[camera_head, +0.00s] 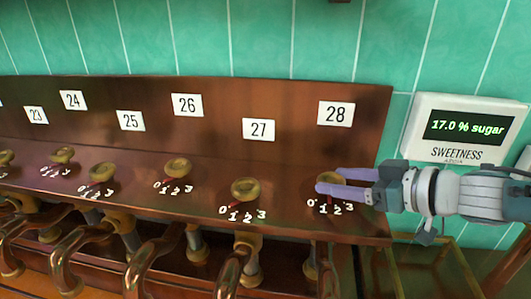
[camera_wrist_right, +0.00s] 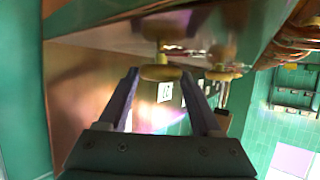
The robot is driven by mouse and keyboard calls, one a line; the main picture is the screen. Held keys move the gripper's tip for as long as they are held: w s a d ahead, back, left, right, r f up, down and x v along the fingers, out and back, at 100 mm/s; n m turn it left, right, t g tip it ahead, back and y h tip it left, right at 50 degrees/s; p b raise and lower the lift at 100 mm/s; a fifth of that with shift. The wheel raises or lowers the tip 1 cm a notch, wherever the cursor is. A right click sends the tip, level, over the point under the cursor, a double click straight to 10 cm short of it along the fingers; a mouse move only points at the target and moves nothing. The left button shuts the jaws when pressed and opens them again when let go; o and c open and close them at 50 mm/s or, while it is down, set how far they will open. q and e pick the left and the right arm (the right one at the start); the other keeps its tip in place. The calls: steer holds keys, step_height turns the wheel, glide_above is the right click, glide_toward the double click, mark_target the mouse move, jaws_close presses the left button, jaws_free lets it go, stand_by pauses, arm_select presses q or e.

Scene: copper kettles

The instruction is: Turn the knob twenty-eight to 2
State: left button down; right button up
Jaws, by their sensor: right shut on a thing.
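Knob twenty-eight (camera_head: 325,178) is a round brass knob on the sloping copper panel (camera_head: 290,185), below the white label 28 (camera_head: 336,113). The numbers 0, 1, 2, 3 (camera_head: 331,207) are printed in front of it. My right gripper (camera_head: 331,181) reaches in from the right and is shut on this knob, its purple fingers covering much of it. Its red pointer is mostly hidden, so I cannot tell its setting. In the right wrist view a brass knob (camera_wrist_right: 162,72) shows between the fingertips. My left gripper is not in view.
Knob twenty-seven (camera_head: 245,188) and several more knobs stand to the left, each with its own scale. Bent copper pipes (camera_head: 145,265) run below the panel. A white sweetness display (camera_head: 464,128) on the green tiled wall reads 17.0 % sugar, just behind my right arm.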

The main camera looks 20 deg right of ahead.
steer(key=n+b, duration=0.1)
steer(key=y+b, duration=0.1)
steer(key=n+g+y+b, duration=0.1)
steer(key=shift+w+d+f+n+b, duration=0.15)
steer(key=shift+d+f+n+b, duration=0.15)
steer(key=shift+b, duration=0.05)
steer(key=shift+r+n+g+y+b, duration=0.2)
steer(key=shift+n+g+y+b, duration=0.35)
steer(key=shift+y+b, duration=0.2)
steer(key=o, duration=1.4)
steer(key=shift+a, duration=0.1)
steer(key=v, duration=0.8)
steer(key=shift+s+d, duration=0.25)
steer(key=shift+d, duration=0.05)
steer(key=shift+s+d+r, duration=0.3)
steer(key=shift+s+r, duration=0.05)
steer(key=shift+s, duration=0.05)
steer(key=shift+s+d, duration=0.1)
